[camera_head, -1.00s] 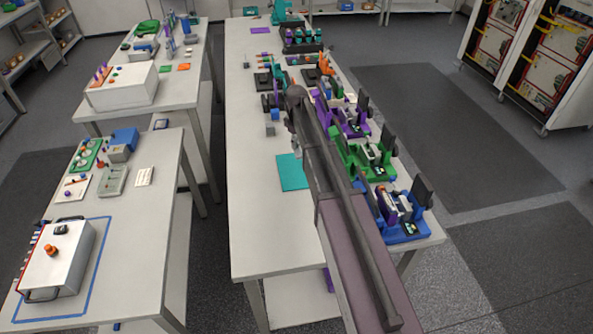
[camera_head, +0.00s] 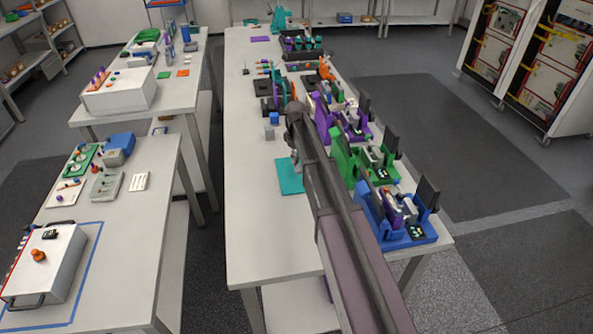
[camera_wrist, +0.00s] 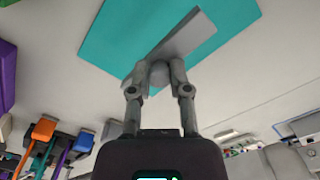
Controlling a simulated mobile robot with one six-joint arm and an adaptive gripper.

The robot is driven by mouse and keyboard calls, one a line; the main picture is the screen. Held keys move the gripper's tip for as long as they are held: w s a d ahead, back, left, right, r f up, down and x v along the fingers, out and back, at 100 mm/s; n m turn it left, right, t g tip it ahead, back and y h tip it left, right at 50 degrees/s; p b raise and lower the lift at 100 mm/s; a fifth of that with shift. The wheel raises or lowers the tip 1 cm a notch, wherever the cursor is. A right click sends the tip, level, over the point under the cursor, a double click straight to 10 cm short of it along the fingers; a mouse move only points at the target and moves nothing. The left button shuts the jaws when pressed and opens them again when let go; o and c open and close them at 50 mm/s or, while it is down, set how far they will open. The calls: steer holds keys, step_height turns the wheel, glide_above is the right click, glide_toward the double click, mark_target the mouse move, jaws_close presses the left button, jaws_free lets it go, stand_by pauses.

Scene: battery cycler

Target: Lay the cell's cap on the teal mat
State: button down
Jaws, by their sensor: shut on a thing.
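In the wrist view my gripper (camera_wrist: 158,70) is shut on a rounded grey knob-like part. A flat grey piece, which looks like the cell's cap (camera_wrist: 185,42), extends from this grip across the teal mat (camera_wrist: 108,38). I cannot tell whether the cap touches the mat or hangs just above it. In the head view the teal mat (camera_head: 288,180) lies flat on the long middle table, its right edge partly covered by my arm.
Right of the mat stand several coloured fixtures: blue (camera_head: 402,236), green (camera_head: 345,160) and purple (camera_head: 322,120). A small blue-grey block (camera_head: 273,118) sits behind the mat. The table (camera_head: 255,225) is bare in front and left of the mat.

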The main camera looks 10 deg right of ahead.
mark_target(296, 165)
steer(key=shift+f, duration=0.2)
stand_by(0.3)
steer(key=shift+f+b, duration=1.85)
steer(key=shift+b, duration=0.05)
steer(key=shift+f, duration=0.1)
steer(key=c, duration=0.6)
jaws_free()
step_height(296, 165, up, 12)
steer(key=p, duration=1.2)
steer(key=shift+r, duration=0.2)
